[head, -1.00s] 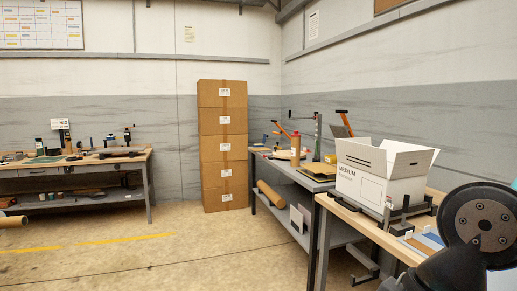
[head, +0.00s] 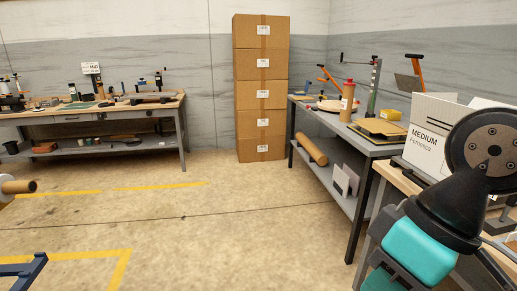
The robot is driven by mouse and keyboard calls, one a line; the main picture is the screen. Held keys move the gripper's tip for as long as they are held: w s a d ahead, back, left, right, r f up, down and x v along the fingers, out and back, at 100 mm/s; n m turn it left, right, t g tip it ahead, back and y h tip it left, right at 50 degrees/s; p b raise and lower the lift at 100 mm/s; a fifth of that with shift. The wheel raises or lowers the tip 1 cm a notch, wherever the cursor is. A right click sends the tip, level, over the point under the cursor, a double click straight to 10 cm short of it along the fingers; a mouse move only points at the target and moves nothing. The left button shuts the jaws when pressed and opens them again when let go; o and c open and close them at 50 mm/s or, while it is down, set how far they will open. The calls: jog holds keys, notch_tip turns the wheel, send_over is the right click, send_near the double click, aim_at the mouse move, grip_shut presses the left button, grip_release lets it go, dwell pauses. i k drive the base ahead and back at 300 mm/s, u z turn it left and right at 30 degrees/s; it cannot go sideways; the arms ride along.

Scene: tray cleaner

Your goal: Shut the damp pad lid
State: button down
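I cannot make out a damp pad or its lid for certain in the head view. Part of my own arm, with a dark round joint and a teal link, fills the right side and hides part of the near wooden bench. My gripper is out of view.
A white carton (head: 430,128) marked MEDIUM stands on the near bench (head: 397,172). Stacked brown boxes (head: 262,88) stand at the wall. A wooden workbench (head: 95,112) is at the left. A blue metal frame (head: 22,270) shows at lower left. The middle floor is clear.

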aim_at(308, 82)
jog(key=u, duration=0.25)
jog(key=i, duration=2.05)
jog(key=u, duration=0.15)
jog(key=i, duration=2)
jog(key=z, duration=0.4)
jog(key=i, duration=2.05)
jog(key=z, duration=0.85)
jog(key=i, duration=1.9)
jog(key=z, duration=0.4)
